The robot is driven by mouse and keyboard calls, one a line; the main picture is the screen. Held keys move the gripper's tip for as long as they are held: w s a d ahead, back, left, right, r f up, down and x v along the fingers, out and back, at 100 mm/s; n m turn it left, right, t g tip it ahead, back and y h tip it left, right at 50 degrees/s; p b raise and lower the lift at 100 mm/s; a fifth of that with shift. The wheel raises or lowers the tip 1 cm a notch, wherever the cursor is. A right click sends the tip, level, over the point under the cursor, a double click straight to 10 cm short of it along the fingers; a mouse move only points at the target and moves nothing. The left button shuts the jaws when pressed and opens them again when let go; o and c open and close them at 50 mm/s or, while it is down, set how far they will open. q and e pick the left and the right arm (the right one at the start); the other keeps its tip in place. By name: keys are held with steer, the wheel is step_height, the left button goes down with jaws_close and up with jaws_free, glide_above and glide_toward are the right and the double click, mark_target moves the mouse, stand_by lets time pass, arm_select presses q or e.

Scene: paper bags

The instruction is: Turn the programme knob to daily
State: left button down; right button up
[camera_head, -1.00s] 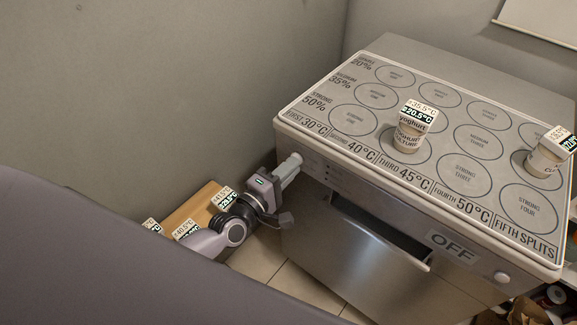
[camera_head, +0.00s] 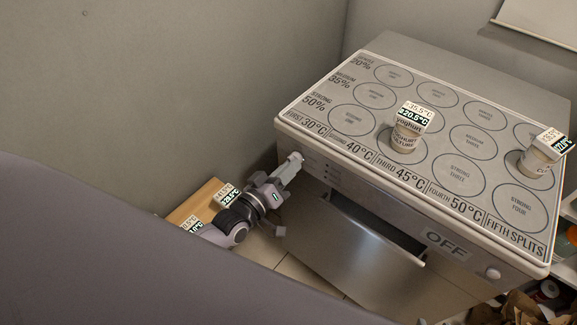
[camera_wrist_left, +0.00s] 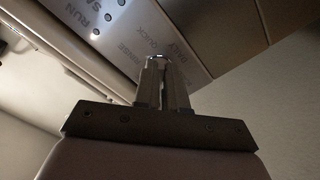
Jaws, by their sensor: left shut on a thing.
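The programme knob is at the left end of the front panel (camera_head: 345,187) of a grey dishwasher-like machine. My left gripper (camera_head: 296,158) reaches that end and is shut on the knob, which its fingers almost wholly hide. In the left wrist view the two fingers (camera_wrist_left: 160,62) meet the panel (camera_wrist_left: 190,22) amid printed words, among them RINSE and QUICK. RUN stands further left, beside small round buttons or lights. Which word the knob points at cannot be made out. My right gripper is not in view.
Yoghurt jars (camera_head: 406,137) stand on top. A wooden box (camera_head: 196,207) with labelled jars stands left, near the wall.

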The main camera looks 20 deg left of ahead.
arm_select(q)
steer(key=shift+w+a+m+p, duration=0.1)
steer(key=shift+m+p, duration=0.2)
steer(key=shift+m, duration=1.55)
steer(key=shift+w+a+m+p, duration=0.1)
steer(key=shift+m+p, duration=0.2)
steer(key=shift+m, duration=1.55)
steer(key=c, duration=1.2)
jaws_free()
steer(key=v, duration=0.7)
